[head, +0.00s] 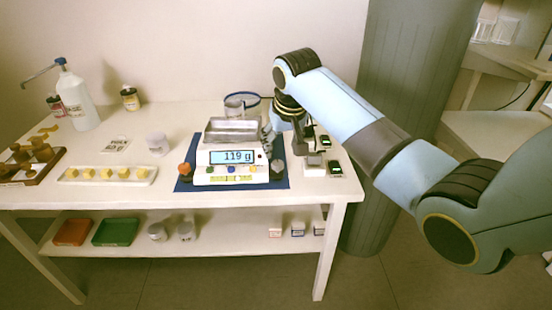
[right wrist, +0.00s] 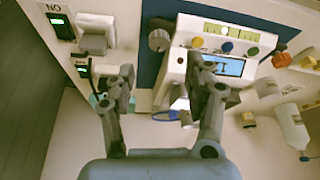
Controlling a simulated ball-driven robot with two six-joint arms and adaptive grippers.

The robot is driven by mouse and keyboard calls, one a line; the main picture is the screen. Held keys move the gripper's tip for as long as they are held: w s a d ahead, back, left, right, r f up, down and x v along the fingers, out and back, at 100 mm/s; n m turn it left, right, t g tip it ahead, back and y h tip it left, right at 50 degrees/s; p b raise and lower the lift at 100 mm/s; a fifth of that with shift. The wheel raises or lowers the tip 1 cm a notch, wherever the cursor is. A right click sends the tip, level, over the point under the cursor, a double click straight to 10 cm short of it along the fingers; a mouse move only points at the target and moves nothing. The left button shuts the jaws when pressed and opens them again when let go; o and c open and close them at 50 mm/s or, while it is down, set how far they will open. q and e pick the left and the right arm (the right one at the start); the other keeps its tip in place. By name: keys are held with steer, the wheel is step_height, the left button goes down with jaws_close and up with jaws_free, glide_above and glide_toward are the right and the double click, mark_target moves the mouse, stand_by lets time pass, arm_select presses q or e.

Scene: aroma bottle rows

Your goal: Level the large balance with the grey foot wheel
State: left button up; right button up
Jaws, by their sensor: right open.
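The large balance (head: 232,158) stands on a blue mat (head: 183,186) and its display reads 119 g. A metal pan (head: 231,130) is on top. The grey foot wheel (head: 277,169) is at its right front corner; it also shows in the right wrist view (right wrist: 158,39), just beyond the fingertips and roughly between them. My right gripper (right wrist: 160,72) is open and empty, beside the balance's right side. A green level strip (right wrist: 231,31) shows on the front; I cannot read the bubble's position surely. An orange foot wheel (head: 184,170) is at the left corner.
Small devices with green displays (head: 335,168) stand close to the right of the balance. A white jar (head: 157,144) and a tray of yellow cubes (head: 150,176) are to the left. The table's front edge is near the mat.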

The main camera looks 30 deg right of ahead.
mark_target(278, 163)
steer(key=b+x, duration=0.1)
steer(key=x, duration=0.7)
steer(key=shift+f+b, duration=0.1)
steer(key=shift+b, duration=0.2)
arm_select(q)
steer(key=shift+s+d+f, duration=0.1)
steer(key=shift+d+f, duration=0.5)
steer(key=shift+f, duration=0.35)
arm_select(e)
steer(key=shift+c, duration=0.5)
steer(key=shift+s, duration=0.1)
jaws_close()
arm_select(q)
steer(key=shift+a, duration=0.2)
steer(key=shift+r, duration=0.1)
